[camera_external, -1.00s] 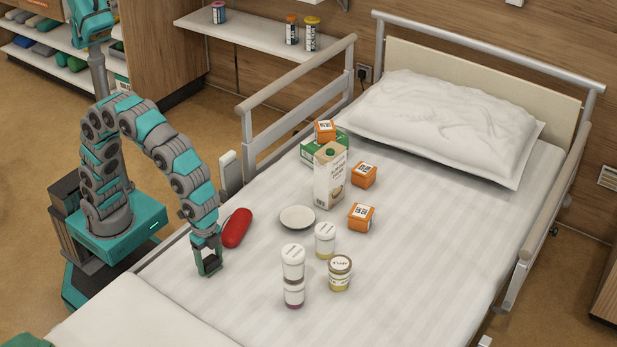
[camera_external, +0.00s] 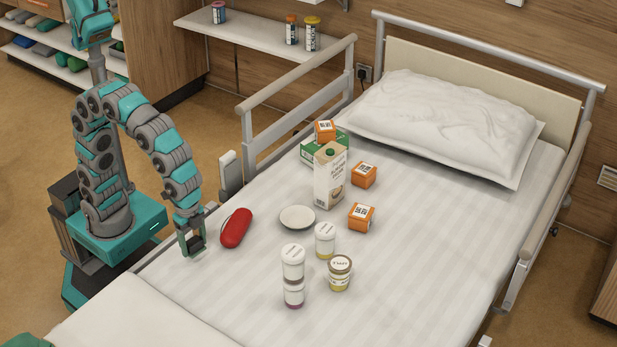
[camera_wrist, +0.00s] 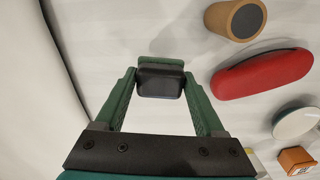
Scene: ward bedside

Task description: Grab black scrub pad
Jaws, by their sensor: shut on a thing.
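The black scrub pad (camera_wrist: 161,82) is a small dark block between the fingertips of my gripper (camera_wrist: 161,86) in the wrist view. The fingers touch it on both sides, so my gripper is shut on it. A green strip shows along the pad's far edge. In the external view my gripper (camera_external: 192,246) points down at the left side of the bed, left of the red case. The pad is too small and dark there to make out clearly. I cannot tell how high it is above the sheet.
A red case (camera_external: 236,228) lies close to the right of my gripper. Beyond it are a white dish (camera_external: 297,217), stacked white jars (camera_external: 293,262), a carton (camera_external: 329,175) and orange boxes (camera_external: 361,217). The wrist view also shows a brown cylinder (camera_wrist: 226,22). Bare sheet lies in front.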

